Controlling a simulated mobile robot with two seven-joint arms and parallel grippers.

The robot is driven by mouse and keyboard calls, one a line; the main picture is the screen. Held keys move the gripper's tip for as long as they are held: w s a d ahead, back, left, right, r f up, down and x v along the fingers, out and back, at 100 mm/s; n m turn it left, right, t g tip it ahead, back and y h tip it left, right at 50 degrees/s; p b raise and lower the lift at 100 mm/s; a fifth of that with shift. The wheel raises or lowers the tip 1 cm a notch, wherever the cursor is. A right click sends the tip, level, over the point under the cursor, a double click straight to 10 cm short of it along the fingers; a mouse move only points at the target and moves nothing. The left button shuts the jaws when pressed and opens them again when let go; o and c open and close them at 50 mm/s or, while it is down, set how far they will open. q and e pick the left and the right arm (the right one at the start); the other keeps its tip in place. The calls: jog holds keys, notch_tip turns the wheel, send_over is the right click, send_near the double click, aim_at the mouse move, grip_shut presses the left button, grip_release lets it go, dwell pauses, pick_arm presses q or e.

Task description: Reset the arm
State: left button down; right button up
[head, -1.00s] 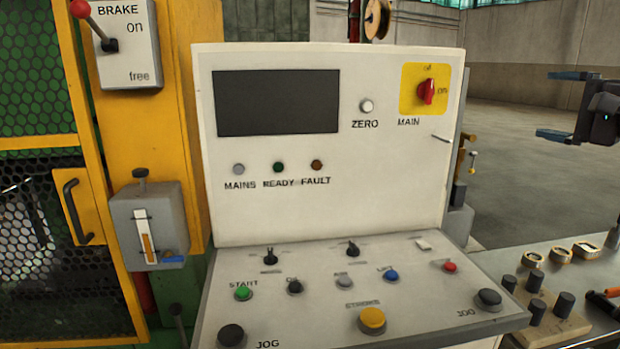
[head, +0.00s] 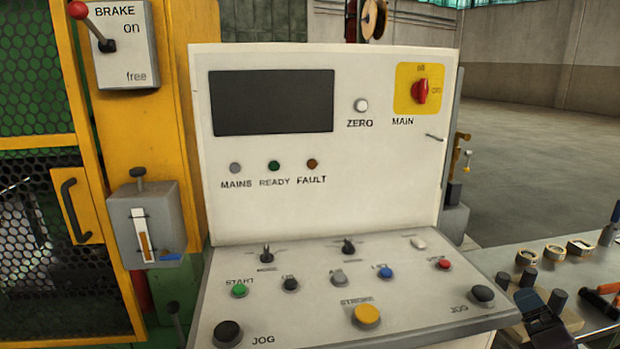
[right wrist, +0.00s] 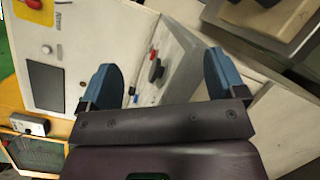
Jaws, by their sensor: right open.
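My right gripper (head: 538,312) is at the lower right of the head view, in front of the bench beside the control desk. In the right wrist view, its two blue fingers (right wrist: 163,70) stand wide apart with nothing between them. The white control console (head: 325,210) fills the middle of the head view, with a dark screen (head: 272,101) and a red main switch (head: 421,91) on a yellow plate. The desk also shows between the fingers in the right wrist view. My left gripper is not in view.
A brake lever (head: 106,44) and a yellow frame with mesh guard stand at the left. The bench (head: 510,262) at the right carries several metal rings, dark cylinders and an orange-handled tool (head: 602,300). Open floor lies behind.

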jog(key=s+a+f+m+g+h, duration=0.25)
jog(key=s+f+m+g, duration=0.65)
jog(key=s+f+m, duration=0.5)
jog(key=s+a+f+m+g+y, duration=0.25)
jog(key=s+a+m+g, duration=0.2)
jog(key=s, duration=0.55)
jog(key=s+a+f+m+g+y, duration=0.2)
jog(key=s+a+f+m+g, duration=0.15)
jog(key=s+a, duration=0.4)
pick_arm(q)
jog(key=p, duration=0.1)
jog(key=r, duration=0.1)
jog(key=p, duration=0.1)
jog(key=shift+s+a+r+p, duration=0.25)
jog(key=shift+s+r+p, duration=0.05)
jog(key=shift+p, duration=0.05)
pick_arm(e)
jog(key=w+d+f+t+y, duration=0.1)
jog(key=w+f+t, duration=0.3)
jog(key=w+t, duration=0.4)
jog(key=shift+f+t, duration=0.2)
jog(key=shift+t, duration=0.7)
jog(key=shift+w+d, duration=0.1)
